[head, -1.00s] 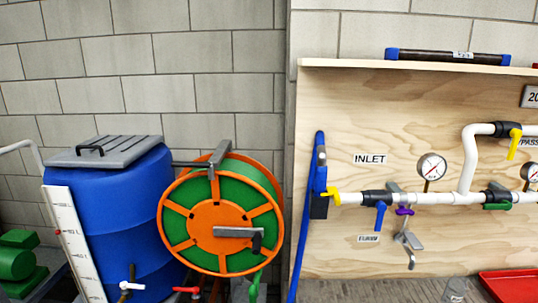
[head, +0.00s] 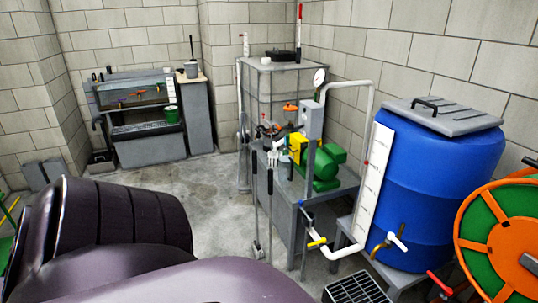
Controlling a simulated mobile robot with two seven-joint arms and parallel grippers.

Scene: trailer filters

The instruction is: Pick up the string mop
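I cannot make out a string mop for certain. Two thin upright handles with dark grips, a left one (head: 254,178) and a right one (head: 270,181), stand in front of the grey pump bench in the middle of the head view. The left one ends near the floor in a small grey head (head: 258,250). A small white shape (head: 273,156) is near their tops; I cannot tell whether it belongs to them. Neither gripper shows.
A green pump (head: 325,168) sits on the grey bench. A blue barrel (head: 435,190) and an orange-green hose reel (head: 505,240) stand at right. A black grate (head: 355,290) lies at the bottom. A grey sink unit (head: 150,145) is at back left. The concrete floor (head: 215,205) between is open.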

